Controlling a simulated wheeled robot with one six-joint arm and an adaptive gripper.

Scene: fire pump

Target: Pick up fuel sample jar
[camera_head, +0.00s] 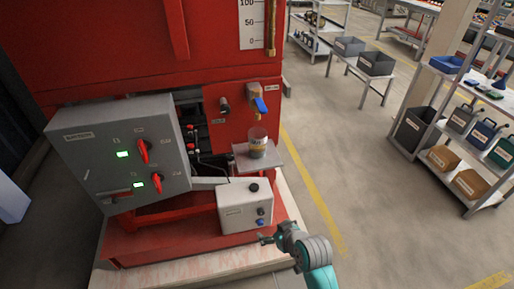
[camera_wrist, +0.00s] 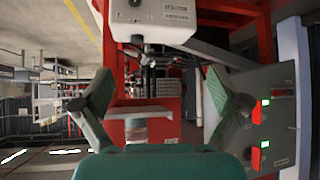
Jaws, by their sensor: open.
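The fuel sample jar (camera_head: 258,142) is a clear cup with a label. It stands upright on a small grey shelf (camera_head: 270,158) on the red pump unit, below a tap with a blue lever (camera_head: 260,104). In the wrist view, which looks upside down, the jar (camera_wrist: 135,130) appears below the shelf, partly hidden by my gripper. My gripper (camera_head: 266,238) is in front of the white box, lower than the jar and apart from it. In the wrist view my gripper (camera_wrist: 160,102) has its fingers spread wide with nothing held between them.
A white box (camera_head: 244,205) with knobs stands between my gripper and the shelf. A grey control panel (camera_head: 118,150) with red switches and green lights is at left. Floor right of the yellow line (camera_head: 310,190) is clear. Shelving (camera_head: 470,140) with bins stands at far right.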

